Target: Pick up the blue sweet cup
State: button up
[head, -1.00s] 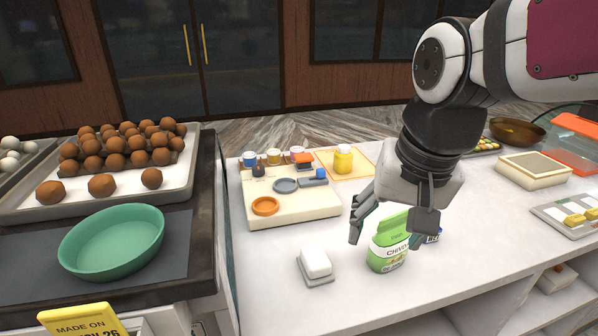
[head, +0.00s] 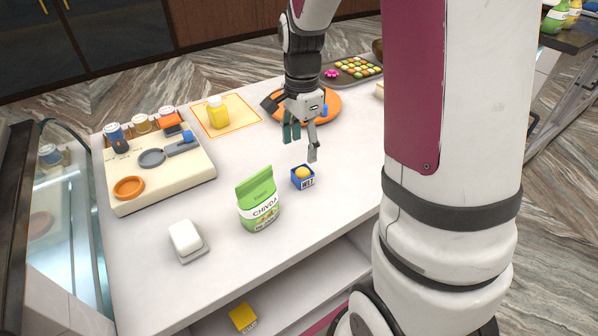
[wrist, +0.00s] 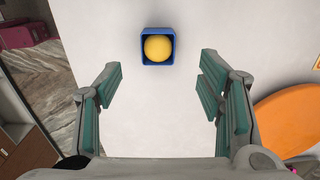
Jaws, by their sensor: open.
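The blue sweet cup (head: 303,182) stands upright on the white counter with a round yellow sweet in it. In the wrist view the cup (wrist: 145,60) sits at the top centre, beyond the fingertips and a little left of the middle between them. My gripper (head: 301,150) is open and empty, above the counter just behind the cup in the head view. In the wrist view its two fingers (wrist: 158,73) are spread wide with bare counter between them. The gripper does not touch the cup.
A green chivda packet (head: 258,200) stands left of the cup. A white block on a small grey base (head: 186,241) is further left. An orange round item (head: 325,104) lies behind my gripper. A cream board with coloured rings (head: 180,185) is at left. Counter around the cup is clear.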

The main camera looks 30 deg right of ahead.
aim_at(303, 169)
notch_tip(303, 169, down, 4)
jog(key=shift+f, duration=0.1)
jog(key=shift+s+f+p, duration=0.15)
jog(key=shift+f+p, duration=0.35)
jog(key=shift+f, duration=2.1)
jog(key=shift+c, duration=0.3)
jog(key=c, duration=1.2)
